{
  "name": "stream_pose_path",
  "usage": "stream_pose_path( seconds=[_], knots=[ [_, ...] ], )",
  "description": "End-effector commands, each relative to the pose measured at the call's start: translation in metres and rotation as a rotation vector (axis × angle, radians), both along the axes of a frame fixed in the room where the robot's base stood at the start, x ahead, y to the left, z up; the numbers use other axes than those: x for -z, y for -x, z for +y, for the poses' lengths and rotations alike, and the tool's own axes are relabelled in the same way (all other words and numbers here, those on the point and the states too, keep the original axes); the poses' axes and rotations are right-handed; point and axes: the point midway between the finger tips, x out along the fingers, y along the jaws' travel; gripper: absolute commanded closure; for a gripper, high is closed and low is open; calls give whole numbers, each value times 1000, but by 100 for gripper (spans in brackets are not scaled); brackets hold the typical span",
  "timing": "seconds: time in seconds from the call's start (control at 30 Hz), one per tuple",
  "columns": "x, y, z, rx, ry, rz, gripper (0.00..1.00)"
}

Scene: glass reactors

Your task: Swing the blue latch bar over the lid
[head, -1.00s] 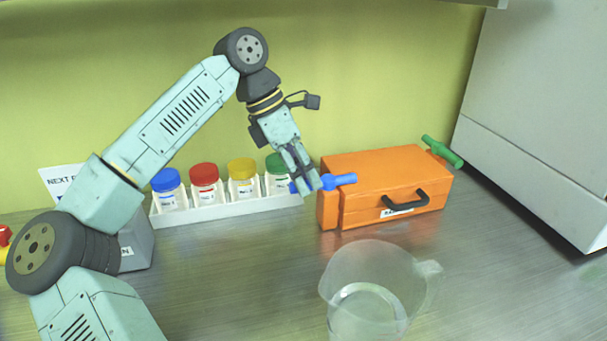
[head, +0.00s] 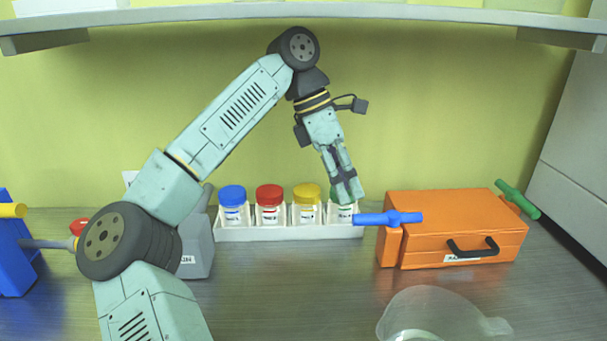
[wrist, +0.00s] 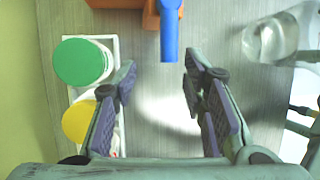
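The blue latch bar (head: 388,218) sticks out to the left from the left side of the orange case, roughly level. The case's lid (head: 455,210) is closed, and the bar does not lie across it. My gripper (head: 347,198) is above and just left of the bar's free end, pointing down. In the wrist view my gripper (wrist: 160,95) is open and empty. The blue bar (wrist: 171,35) shows there ahead, its free end pointing toward the gap between the fingers. I cannot tell the height between fingers and bar.
A white rack (head: 285,233) of jars with blue, red, yellow and green lids stands close behind and left of my gripper. A green handle (head: 517,199) is at the case's right. A clear jug (head: 430,312) stands in front. A shelf (head: 300,17) runs overhead.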

Motion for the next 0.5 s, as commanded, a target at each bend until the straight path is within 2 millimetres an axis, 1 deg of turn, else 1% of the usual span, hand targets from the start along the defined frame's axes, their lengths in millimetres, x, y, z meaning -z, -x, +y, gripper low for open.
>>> stream_pose_path(
  seconds=[0.03,0.1,0.3,0.4,0.5],
  knots=[
    [0,-6,12,-6,1,1,61],
    [0,-14,27,-5,1,0,61],
    [0,-31,63,-4,0,-1,61],
    [0,-36,74,-2,0,0,61],
    [0,-39,80,0,0,-1,61]
  ],
)
